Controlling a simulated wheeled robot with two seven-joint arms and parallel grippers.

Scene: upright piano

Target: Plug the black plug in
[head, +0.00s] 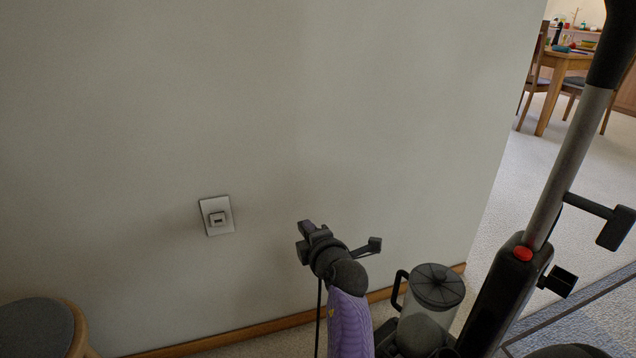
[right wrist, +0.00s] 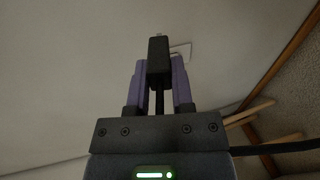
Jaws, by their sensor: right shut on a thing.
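The black plug (right wrist: 158,62) is held upright in the right wrist view between the purple fingers of my right gripper (right wrist: 159,85). In the head view, my right gripper (head: 308,234) is shut on it in front of the wall, to the right of the white wall socket (head: 217,216) and a little lower in the picture. The plug is apart from the socket there. In the right wrist view, the socket plate (right wrist: 183,49) shows partly behind the plug. A black cord hangs down beside my right arm. The plug's prongs are hard to make out. My left gripper is not in view.
A stick vacuum with a grey pole (head: 572,150) and a clear canister (head: 422,323) stands right of my arm. A round stool (head: 35,330) is at lower left. A wooden baseboard runs along the wall's foot. The wall around the socket is clear.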

